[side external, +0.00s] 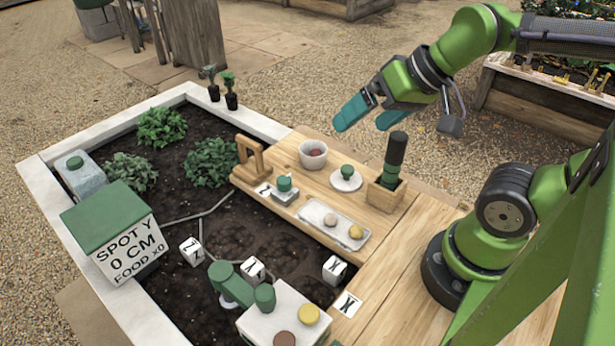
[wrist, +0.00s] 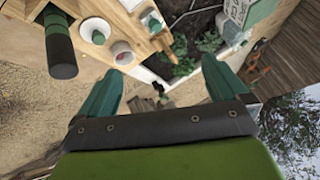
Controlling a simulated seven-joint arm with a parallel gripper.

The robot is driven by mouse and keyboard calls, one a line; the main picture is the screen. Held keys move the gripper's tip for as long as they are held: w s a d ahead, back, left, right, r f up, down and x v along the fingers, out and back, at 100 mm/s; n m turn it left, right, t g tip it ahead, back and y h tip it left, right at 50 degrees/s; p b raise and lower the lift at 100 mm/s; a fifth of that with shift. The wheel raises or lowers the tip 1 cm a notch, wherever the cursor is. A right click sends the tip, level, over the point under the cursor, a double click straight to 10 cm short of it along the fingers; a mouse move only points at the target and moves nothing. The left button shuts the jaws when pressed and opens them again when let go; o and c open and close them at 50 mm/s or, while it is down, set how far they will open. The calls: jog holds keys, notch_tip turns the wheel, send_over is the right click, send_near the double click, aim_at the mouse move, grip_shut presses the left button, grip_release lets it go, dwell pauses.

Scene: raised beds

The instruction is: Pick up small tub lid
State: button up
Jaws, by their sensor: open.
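The small tub lid (side external: 346,181) is a white disc with a green knob, lying on the wooden board. In the wrist view the lid (wrist: 95,31) is at the upper left, outside the space between the fingers. The small white tub (side external: 313,155) stands open just left of the lid, with something reddish inside; it also shows in the wrist view (wrist: 122,54). My gripper (side external: 369,117) is open and empty, held in the air above and behind the lid and tub. Its two teal fingers are spread wide in the wrist view (wrist: 161,66).
A tall dark cylinder with a green band (side external: 396,152) stands in a wooden block right of the lid. A tray (side external: 330,224) with two round pieces lies in front. A wooden arch (side external: 252,160) and a green-knobbed block (side external: 285,189) are to the left.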

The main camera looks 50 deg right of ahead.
jog(key=w+d+f+g+h, duration=0.1)
jog(key=w+d+f+g, duration=0.2)
jog(key=w+d+f, duration=0.15)
jog(key=n+g+h, duration=0.1)
jog(key=n+g, duration=0.3)
jog(key=n, duration=0.7)
send_over(347, 168)
notch_tip(347, 168, down, 3)
jog(key=f, duration=1.1)
jog(key=shift+w+a, duration=0.1)
jog(key=shift+w, duration=0.1)
jog(key=shift+s+f, duration=0.2)
jog(key=shift+f, duration=2.6)
jog(key=c, duration=0.9)
